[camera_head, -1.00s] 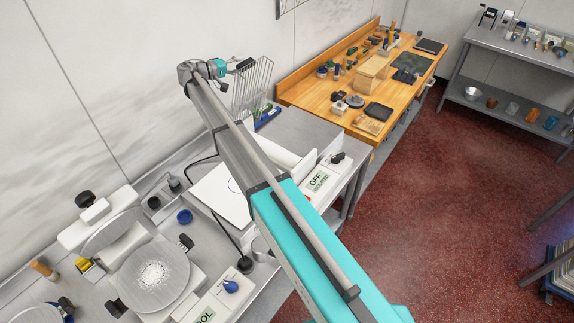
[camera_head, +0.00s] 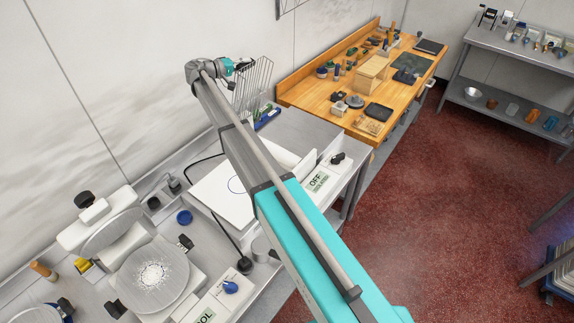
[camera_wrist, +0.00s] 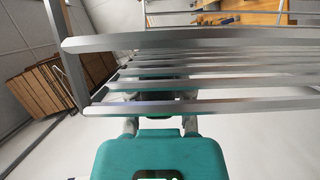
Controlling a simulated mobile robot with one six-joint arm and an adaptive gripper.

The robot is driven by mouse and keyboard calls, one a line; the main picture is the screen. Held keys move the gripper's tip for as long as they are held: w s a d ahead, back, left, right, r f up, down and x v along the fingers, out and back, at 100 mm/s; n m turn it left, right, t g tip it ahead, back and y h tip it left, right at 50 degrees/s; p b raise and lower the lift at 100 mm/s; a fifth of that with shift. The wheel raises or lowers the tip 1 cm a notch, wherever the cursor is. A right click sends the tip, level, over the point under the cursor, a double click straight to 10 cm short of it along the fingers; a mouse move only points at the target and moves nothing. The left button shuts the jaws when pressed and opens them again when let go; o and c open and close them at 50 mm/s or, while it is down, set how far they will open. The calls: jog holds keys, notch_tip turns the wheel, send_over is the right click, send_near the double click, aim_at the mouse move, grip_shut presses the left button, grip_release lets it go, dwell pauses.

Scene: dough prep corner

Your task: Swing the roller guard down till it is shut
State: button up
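The roller guard (camera_head: 254,88), a rack of thin metal bars, stands raised and steeply tilted at the back of the dough roller machine (camera_head: 302,134). In the wrist view its bars (camera_wrist: 215,44) run across the picture, close in front of my gripper (camera_wrist: 161,105). In the head view my gripper (camera_head: 242,65) is at the upper left of the guard, at or very near its edge. My fingers pass behind the bars in the wrist view and their tips are hidden. I cannot tell whether they touch or hold a bar.
A panel marked OFF (camera_head: 318,182) with a black knob is on the machine's front. A wooden bench (camera_head: 340,87) with tools lies to the right. The red floor (camera_head: 440,190) is clear.

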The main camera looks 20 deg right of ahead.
grip_shut()
jog(key=shift+s, duration=0.1)
jog(key=s+d+f+m+y, duration=0.1)
jog(key=s+d+f+m, duration=0.1)
jog(key=s+d, duration=0.2)
jog(key=shift+s+f+b, duration=0.2)
jog(key=shift+s+b, duration=0.25)
jog(key=shift+s, duration=0.2)
dwell(0.4)
jog(key=s+d+f+m+y+b, duration=0.1)
jog(key=s+d+f+m+b, duration=0.1)
jog(key=s+d+f, duration=0.1)
jog(key=shift+s+d+f+t, duration=0.15)
jog(key=shift+s+f+t, duration=0.25)
jog(key=shift+s, duration=0.5)
dwell(0.4)
